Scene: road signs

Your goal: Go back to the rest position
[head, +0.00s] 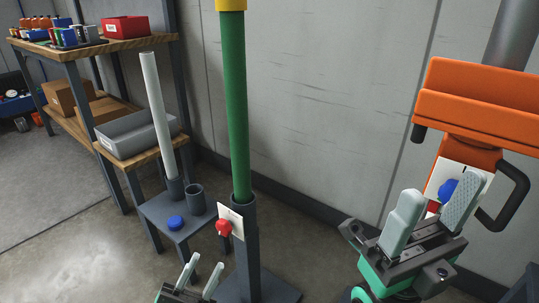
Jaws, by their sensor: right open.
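My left gripper (207,260) is low at the bottom edge, in front of the small stand and left of the green pole's base. Its two fingers are apart with nothing between them. My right gripper (437,197) is at the right, in front of the orange machine. Its pale fingers are spread, and a blue knob (447,190) shows behind them, partly hidden by a finger. I cannot tell from this view how near the fingers are to the knob. Neither gripper holds anything.
A green pole (234,110) stands in a dark socket (245,245) with a red knob (223,227). A white pole (156,110), an empty cup (195,200) and a blue cap (176,222) are on a low stand (160,212). Shelves (110,45) stand left; orange machine (480,100) right.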

